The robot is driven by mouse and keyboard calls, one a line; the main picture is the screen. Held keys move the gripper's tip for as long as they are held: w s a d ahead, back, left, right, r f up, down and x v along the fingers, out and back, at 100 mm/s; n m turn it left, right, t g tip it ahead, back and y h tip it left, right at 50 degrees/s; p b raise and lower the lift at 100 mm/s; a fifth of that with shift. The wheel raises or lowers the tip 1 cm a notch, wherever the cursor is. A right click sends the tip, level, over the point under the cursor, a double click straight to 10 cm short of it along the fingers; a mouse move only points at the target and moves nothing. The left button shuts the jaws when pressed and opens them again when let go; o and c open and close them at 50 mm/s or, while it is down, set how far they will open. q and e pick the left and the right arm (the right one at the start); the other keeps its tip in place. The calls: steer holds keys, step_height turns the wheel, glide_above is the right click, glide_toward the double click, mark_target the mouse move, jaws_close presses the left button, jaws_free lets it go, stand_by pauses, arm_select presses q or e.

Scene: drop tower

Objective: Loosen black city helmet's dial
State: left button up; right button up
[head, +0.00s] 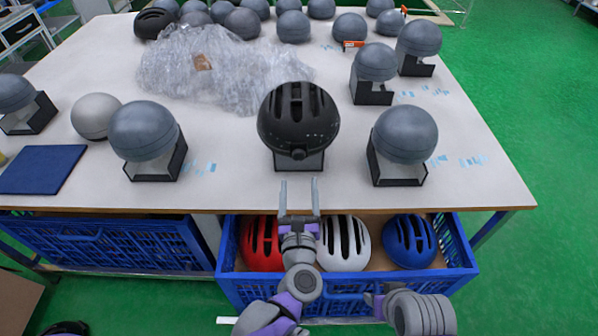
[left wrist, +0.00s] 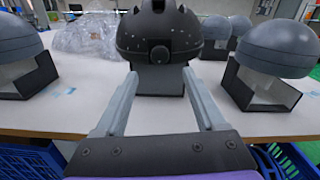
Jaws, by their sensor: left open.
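The black city helmet (head: 298,118) sits on a headform stand near the front edge of the table, its back facing me. Its round dial (head: 298,153) is at the lower middle of the helmet; the dial also shows in the left wrist view (left wrist: 159,54). My left gripper (head: 299,183) is open and empty, pointing at the stand just in front of and below the dial. In the left wrist view its fingers (left wrist: 164,88) lie apart on either side below the dial, not touching it. My right arm's grey link shows at the lower right; its gripper fingers cannot be made out.
Grey headforms on black stands flank the helmet at left (head: 142,131) and right (head: 404,134). Plastic wrap (head: 215,70) lies behind. Below the table edge, a blue crate (head: 458,270) holds red, white and blue helmets. The table just beside the helmet's stand is clear.

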arm_select(q)
steer(key=shift+s, duration=1.25)
